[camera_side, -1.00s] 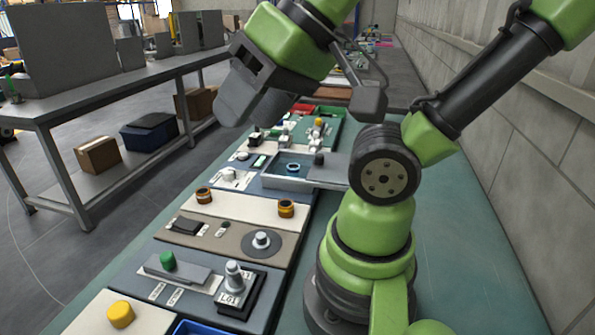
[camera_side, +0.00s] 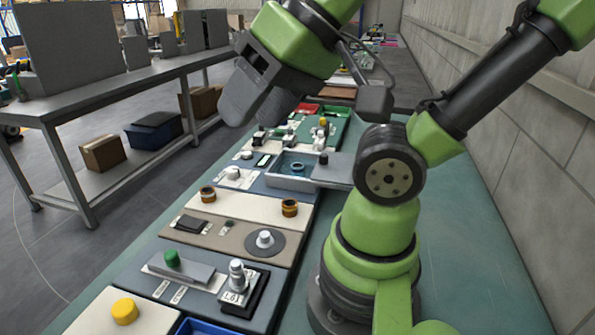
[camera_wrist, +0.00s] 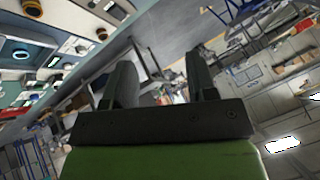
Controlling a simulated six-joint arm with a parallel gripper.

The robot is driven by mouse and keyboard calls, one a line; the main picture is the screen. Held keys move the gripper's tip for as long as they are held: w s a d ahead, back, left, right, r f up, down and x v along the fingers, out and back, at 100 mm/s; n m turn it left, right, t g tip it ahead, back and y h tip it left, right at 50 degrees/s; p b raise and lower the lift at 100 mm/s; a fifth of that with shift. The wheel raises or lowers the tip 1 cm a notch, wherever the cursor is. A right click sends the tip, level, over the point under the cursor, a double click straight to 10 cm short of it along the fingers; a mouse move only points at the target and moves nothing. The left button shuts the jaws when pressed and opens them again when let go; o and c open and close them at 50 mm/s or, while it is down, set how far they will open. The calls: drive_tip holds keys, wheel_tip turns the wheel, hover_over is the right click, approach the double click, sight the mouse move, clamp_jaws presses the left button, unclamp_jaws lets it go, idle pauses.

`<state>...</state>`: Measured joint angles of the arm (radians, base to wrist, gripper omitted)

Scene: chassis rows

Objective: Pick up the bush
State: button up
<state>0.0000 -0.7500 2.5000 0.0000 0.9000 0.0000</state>
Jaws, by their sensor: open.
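No part is plainly marked as the bush. Two bronze-coloured ring-like parts stand upright on a cream panel in the side view, one at the left (camera_side: 208,195) and one at the right (camera_side: 290,208). A blue ring (camera_side: 298,169) lies in a grey-walled tray farther back. I cannot tell which of these is the bush. My gripper (camera_wrist: 160,65) is open in the wrist view, with nothing between its two dark fingers. In the side view its end is raised above the row of panels, apart from all the parts.
Nearby panels hold a green knob (camera_side: 172,258), a yellow knob (camera_side: 125,311), a grey post on a black block (camera_side: 237,275) and a round dark disc (camera_side: 278,245). A blue bin (camera_side: 195,327) is at the front edge. The green bench (camera_side: 465,260) is clear at right.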

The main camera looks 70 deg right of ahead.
drive_tip(key=shift+o, duration=0.7)
drive_tip(key=shift+w, duration=0.1)
